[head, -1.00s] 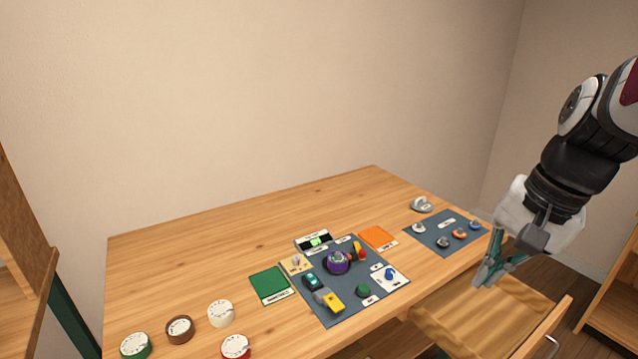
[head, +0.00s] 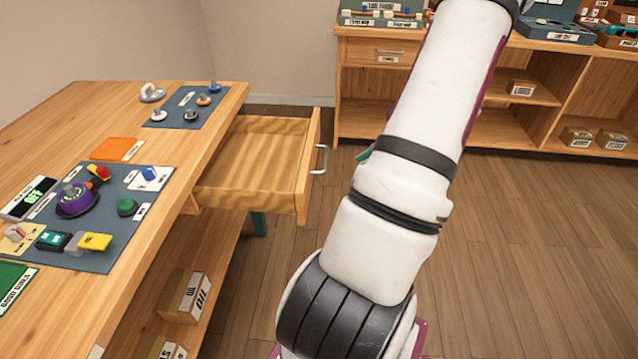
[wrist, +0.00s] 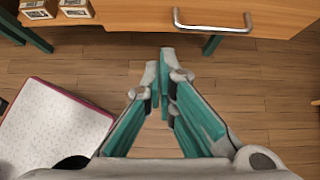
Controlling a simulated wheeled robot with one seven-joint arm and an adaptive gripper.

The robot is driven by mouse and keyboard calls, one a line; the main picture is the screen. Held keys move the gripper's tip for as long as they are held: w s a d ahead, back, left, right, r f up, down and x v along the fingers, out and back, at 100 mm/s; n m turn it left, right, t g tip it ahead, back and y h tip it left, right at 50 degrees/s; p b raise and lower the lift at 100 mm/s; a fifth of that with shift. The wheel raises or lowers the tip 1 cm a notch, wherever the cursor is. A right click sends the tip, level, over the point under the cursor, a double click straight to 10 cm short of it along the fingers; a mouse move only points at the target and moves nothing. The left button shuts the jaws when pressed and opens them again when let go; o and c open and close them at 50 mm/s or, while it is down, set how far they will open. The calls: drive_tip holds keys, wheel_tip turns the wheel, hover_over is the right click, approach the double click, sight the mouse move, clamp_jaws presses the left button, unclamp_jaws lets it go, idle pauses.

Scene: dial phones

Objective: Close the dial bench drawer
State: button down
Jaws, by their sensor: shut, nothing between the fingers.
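The dial bench drawer (head: 255,155) is pulled out from the bench's right side in the head view. It looks empty, with a metal handle (head: 321,160) on its front. In the wrist view the drawer front (wrist: 130,20) spans the top, with the handle (wrist: 212,28) right of centre. My gripper (wrist: 166,52) is shut and empty, its fingertips just below the drawer front in that picture and left of the handle. I cannot tell whether they touch it. In the head view my arm hides almost all of the gripper.
The bench top (head: 120,100) carries mats with dials and knobs. Boxes (head: 185,297) sit on the shelf beneath. A wooden cabinet (head: 470,80) stands at the back. The floor (head: 540,240) to the right is clear.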

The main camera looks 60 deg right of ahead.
sight(228, 183)
drive_tip(key=shift+w+a+r+b+x, duration=0.1)
drive_tip(key=shift+w+r+b+x, duration=0.35)
drive_tip(key=shift+x, duration=1.7)
drive_tip(key=shift+w+a+r+b+x, duration=0.1)
drive_tip(key=shift+b+x, duration=0.5)
drive_tip(key=shift+x, duration=1.5)
drive_tip(key=shift+w+a+r+b+x, duration=0.1)
drive_tip(key=shift+w+r+b+x, duration=0.3)
drive_tip(key=shift+x, duration=1.75)
drive_tip(key=shift+s+f, duration=0.1)
drive_tip(key=w+a+b, duration=0.1)
drive_tip(key=w+a, duration=0.2)
drive_tip(key=w, duration=0.5)
drive_tip(key=w+a+b, duration=0.1)
drive_tip(key=w+a, duration=0.2)
drive_tip(key=w, duration=0.5)
drive_tip(key=w+a+b, duration=0.1)
drive_tip(key=w+a, duration=0.3)
drive_tip(key=w, duration=0.4)
drive_tip(key=shift+w+a, duration=0.15)
drive_tip(key=shift+w, duration=0.25)
drive_tip(key=v, duration=1.2)
drive_tip(key=shift+s, duration=0.25)
